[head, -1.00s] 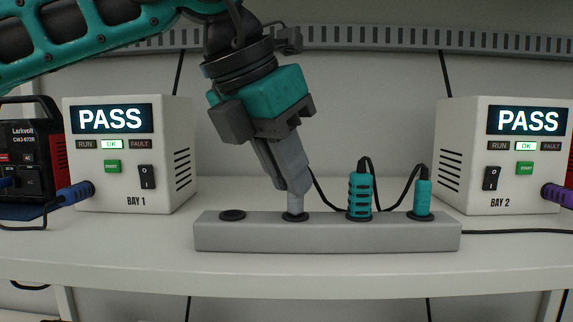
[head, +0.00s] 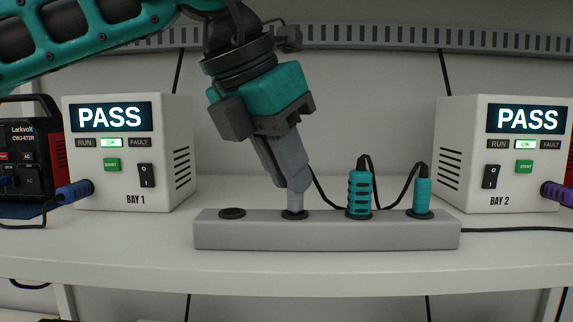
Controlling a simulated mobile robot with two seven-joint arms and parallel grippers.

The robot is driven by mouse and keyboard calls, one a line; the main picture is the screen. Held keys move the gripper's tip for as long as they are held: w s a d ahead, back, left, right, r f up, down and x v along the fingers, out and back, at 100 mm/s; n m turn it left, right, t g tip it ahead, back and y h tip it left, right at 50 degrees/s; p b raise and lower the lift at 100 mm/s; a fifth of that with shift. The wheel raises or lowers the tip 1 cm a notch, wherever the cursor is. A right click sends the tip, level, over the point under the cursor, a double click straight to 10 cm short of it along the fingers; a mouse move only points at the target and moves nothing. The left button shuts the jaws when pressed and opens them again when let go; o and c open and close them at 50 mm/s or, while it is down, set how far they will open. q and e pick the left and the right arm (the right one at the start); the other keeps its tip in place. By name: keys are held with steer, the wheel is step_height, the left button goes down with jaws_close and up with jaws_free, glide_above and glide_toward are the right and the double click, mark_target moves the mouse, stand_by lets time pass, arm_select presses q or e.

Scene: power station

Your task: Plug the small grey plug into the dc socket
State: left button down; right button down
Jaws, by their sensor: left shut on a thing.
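The small grey plug (head: 295,203) stands upright at the second socket from the left on the grey socket strip (head: 326,237). Its lower end meets the dark ring of that socket; how deep it sits cannot be told. My left gripper (head: 297,187) comes down tilted from the upper left and is shut on the plug's upper part, which its fingers hide. No label on the strip shows which socket is the dc one. My right gripper is not in view.
The leftmost socket (head: 232,213) is empty. A large teal plug (head: 360,194) and a smaller teal plug (head: 422,195) fill the sockets to the right. Bay 1 tester (head: 128,180) and Bay 2 tester (head: 507,180) flank the strip, both showing PASS.

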arm_select(q)
steer(key=shift+f, duration=0.2)
steer(key=c, duration=1)
jaws_free()
steer(key=shift+r, duration=0.1)
steer(key=shift+p+v, duration=0.3)
steer(key=shift+v, duration=6.15)
